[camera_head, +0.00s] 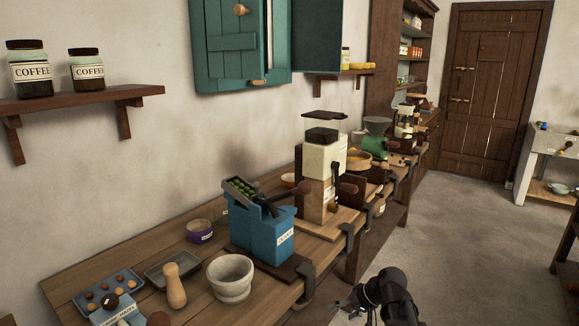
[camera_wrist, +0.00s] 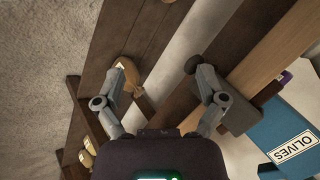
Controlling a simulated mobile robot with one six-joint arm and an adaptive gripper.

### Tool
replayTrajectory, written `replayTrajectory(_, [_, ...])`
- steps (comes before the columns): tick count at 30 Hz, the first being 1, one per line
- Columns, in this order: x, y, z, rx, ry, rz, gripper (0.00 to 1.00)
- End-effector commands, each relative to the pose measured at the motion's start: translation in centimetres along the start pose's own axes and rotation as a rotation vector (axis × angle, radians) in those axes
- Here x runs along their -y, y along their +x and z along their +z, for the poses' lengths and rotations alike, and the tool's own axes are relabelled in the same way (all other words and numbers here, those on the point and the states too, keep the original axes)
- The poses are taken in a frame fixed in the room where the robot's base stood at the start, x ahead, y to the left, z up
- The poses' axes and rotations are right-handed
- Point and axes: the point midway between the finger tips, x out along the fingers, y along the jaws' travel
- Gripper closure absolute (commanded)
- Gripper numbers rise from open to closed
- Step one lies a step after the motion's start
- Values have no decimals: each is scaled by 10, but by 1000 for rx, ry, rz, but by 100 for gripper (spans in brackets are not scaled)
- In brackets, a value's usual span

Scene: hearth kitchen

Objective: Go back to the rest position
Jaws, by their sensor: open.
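My gripper (camera_head: 347,306) is at the bottom of the head view, over the floor just off the front edge of the wooden workbench (camera_head: 75,285). It appears small and dark there. In the wrist view its two grey fingers (camera_wrist: 160,78) are spread apart, with nothing held between them. A tan, sack-like thing (camera_wrist: 128,74) shows by the left finger; whether it touches cannot be told. The blue olive device (camera_wrist: 292,118), labelled OLIVES, is at the right of the wrist view, apart from the fingers. It also stands on the bench in the head view (camera_head: 260,232).
Near the gripper, a dark clamp (camera_head: 306,285) grips the bench edge. A stone mortar (camera_head: 231,278), a wooden pestle (camera_head: 175,286) and a cream grinder (camera_head: 321,175) stand on the bench. The floor (camera_head: 455,240) to the right is clear up to a white sink (camera_head: 552,145).

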Motion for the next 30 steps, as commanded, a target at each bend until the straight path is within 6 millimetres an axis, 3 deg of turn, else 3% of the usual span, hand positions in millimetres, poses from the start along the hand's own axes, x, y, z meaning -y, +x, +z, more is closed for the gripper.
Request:
replayTrajectory(1, [0,5,15,33,0,54,9])
replayTrajectory(6, [-10,12,50,121,8,246,9])
replayTrajectory(12, [-20,10,76,176,15,416,9])
replayTrajectory(24, [-30,1,104,220,25,635,9])
replayTrajectory(30, [-18,-15,98,219,26,629,9])
